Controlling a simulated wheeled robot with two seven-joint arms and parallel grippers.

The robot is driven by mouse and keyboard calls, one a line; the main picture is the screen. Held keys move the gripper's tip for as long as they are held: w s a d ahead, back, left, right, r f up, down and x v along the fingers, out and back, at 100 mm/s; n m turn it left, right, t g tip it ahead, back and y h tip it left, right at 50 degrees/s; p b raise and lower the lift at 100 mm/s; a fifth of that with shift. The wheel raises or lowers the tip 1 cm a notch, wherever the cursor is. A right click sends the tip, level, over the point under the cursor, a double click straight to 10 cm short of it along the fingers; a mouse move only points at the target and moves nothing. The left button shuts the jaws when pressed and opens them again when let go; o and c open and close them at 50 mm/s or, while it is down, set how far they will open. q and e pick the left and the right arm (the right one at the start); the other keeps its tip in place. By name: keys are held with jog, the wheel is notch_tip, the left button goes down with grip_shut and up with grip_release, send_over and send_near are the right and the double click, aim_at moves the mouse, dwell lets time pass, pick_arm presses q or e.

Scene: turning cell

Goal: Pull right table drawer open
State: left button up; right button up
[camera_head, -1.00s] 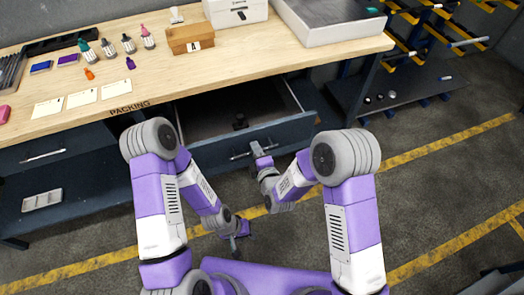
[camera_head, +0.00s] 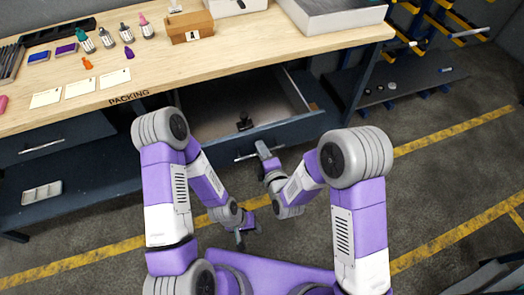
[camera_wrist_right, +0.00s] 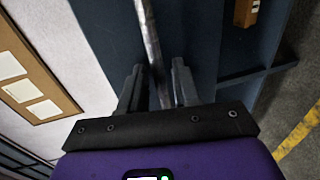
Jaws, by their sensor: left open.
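The right table drawer (camera_head: 290,131) is pulled out from under the bench top, and its pale interior is visible. A small dark object (camera_head: 244,121) lies inside. My right gripper (camera_head: 263,150) is at the bar handle on the drawer front. In the right wrist view the metal handle (camera_wrist_right: 149,35) runs between the two fingers (camera_wrist_right: 157,85), which stand apart with narrow gaps beside the bar. The palm hides the handle's near end. My left gripper (camera_head: 245,230) is open and empty, low over the floor near my base, away from the drawer.
The packing bench (camera_head: 160,75) carries bottles, cards and a brown box (camera_head: 190,27). A closed left drawer (camera_head: 45,146) and a lower shelf with a grey tray (camera_head: 42,190) are at left. A rack (camera_head: 400,85) stands at right. Floor before the drawer is clear.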

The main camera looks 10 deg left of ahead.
jog(key=p+v, duration=0.3)
jog(key=v, duration=0.4)
jog(key=shift+s+d, duration=0.15)
jog(key=shift+s, duration=0.1)
dwell(0.6)
jog(key=s+d+f+m+g+h+p, duration=0.15)
jog(key=d+f+m+g+h, duration=0.35)
jog(key=d+f+m, duration=0.6)
jog(key=s+d+f+m+g, duration=0.2)
jog(key=s+f+m+g, duration=0.1)
jog(key=m, duration=0.5)
jog(key=s+d+f+m+g+y, duration=0.1)
jog(key=s+d+f+m+g, duration=0.1)
jog(key=s+m+g, duration=0.3)
jog(key=s+f+m, duration=0.1)
jog(key=s+m, duration=0.2)
jog(key=shift+s+f+p, duration=0.15)
jog(key=shift+f+p, duration=0.1)
jog(key=shift+p, duration=0.05)
